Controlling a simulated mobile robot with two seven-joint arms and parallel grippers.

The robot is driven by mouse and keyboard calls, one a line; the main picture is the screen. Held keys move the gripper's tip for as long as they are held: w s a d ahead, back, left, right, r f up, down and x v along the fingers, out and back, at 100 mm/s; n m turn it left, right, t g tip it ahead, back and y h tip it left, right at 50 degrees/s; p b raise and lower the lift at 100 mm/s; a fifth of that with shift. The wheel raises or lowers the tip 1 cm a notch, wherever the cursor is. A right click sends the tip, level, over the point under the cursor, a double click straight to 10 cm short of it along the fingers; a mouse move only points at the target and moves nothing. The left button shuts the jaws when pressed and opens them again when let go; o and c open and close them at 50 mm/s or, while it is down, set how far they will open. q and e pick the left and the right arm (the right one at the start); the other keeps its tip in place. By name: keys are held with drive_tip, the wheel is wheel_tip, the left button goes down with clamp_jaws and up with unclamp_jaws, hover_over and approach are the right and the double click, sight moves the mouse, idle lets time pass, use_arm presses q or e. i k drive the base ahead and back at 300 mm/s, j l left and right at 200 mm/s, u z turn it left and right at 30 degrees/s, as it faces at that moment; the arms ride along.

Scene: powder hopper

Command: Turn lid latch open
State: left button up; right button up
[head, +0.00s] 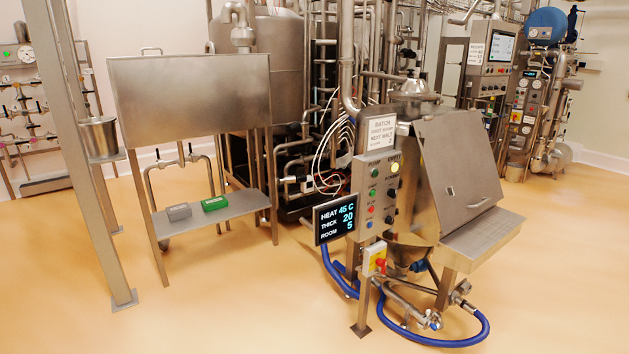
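The steel powder hopper (420,235) stands right of centre in the head view. Its slanted lid (458,150) is a flat grey plate that lies shut over the sloping front. A small dark fitting (450,191) sits low on the lid; it may be the latch, but it is too small to tell how it is turned. A thin bar handle (479,203) runs near the lid's lower edge. Neither of my grippers is in view.
A steel shelf (481,236) juts out below the lid. A control box (381,195) and a lit display (336,218) stand left of the hopper. A blue hose (478,336) loops on the floor. A rack (236,204) holds two small boxes.

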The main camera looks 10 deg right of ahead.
sight(449, 191)
drive_tip(key=i+l, duration=0.15)
drive_tip(key=l, duration=0.2)
drive_tip(key=i+l, duration=0.2)
drive_tip(key=l, duration=0.15)
drive_tip(key=i+l+u, duration=0.1)
drive_tip(key=l, duration=0.25)
drive_tip(key=i+l, duration=0.2)
drive_tip(key=l, duration=0.15)
drive_tip(key=i+l, duration=0.15)
drive_tip(key=l, duration=0.2)
drive_tip(key=i+l+u, duration=0.1)
drive_tip(key=l, duration=0.25)
drive_tip(key=i+l, duration=0.2)
drive_tip(key=l, duration=0.2)
